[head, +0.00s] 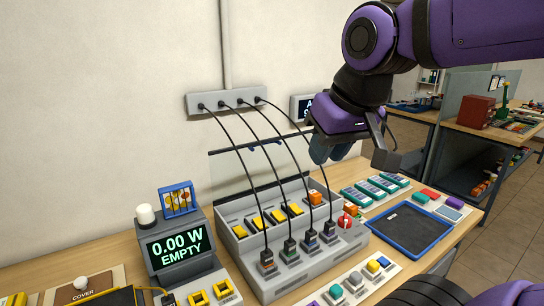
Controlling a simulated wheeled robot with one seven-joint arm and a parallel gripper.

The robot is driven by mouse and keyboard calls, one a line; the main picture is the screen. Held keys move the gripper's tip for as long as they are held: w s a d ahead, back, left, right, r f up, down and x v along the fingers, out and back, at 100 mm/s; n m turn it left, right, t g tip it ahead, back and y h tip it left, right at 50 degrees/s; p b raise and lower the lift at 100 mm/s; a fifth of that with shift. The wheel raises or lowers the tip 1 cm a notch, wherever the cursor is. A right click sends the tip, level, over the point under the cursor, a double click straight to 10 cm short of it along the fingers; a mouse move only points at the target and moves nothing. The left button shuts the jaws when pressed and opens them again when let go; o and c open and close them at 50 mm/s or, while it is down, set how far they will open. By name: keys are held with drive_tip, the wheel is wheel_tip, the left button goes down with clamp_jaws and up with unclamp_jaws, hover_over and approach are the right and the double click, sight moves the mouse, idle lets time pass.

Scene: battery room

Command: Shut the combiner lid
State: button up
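The combiner is a grey box (285,283) on the wooden bench, with black cables plugged into its front row and yellow and orange blocks in its rear row. Its lid (232,172) is a clear panel with a dark top edge. The lid stands open, raised along the back of the box. My gripper (352,152) hangs to the right of the lid, above the box's right end. It looks open and appears empty. I cannot tell its exact depth relative to the lid.
The cables rise from the box to a grey wall strip (228,101). A display reading "0.00 W EMPTY" (180,248) stands at the left. A red knob (345,221) sits at the box's right end. A blue-rimmed tray (408,228) lies to the right.

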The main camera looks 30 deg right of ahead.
drive_tip(key=w+d+r+m+g, duration=0.2)
drive_tip(key=w+r+m, duration=0.3)
drive_tip(key=w, duration=0.7)
drive_tip(key=w+d+m+g, duration=0.1)
drive_tip(key=w+d+m, duration=0.25)
drive_tip(key=w, duration=0.85)
drive_tip(key=w+d+m+g, duration=0.2)
drive_tip(key=w+d+m, duration=0.15)
drive_tip(key=w, duration=0.85)
drive_tip(key=w+d+f+m+g, duration=0.2)
drive_tip(key=w+d+f+m, duration=0.25)
drive_tip(key=w+f, duration=0.65)
drive_tip(key=shift+m, duration=0.25)
drive_tip(key=f, duration=0.9)
drive_tip(key=shift+s+a+f, duration=0.15)
drive_tip(key=shift+s+a, duration=0.1)
drive_tip(key=shift+s, duration=0.15)
clamp_jaws()
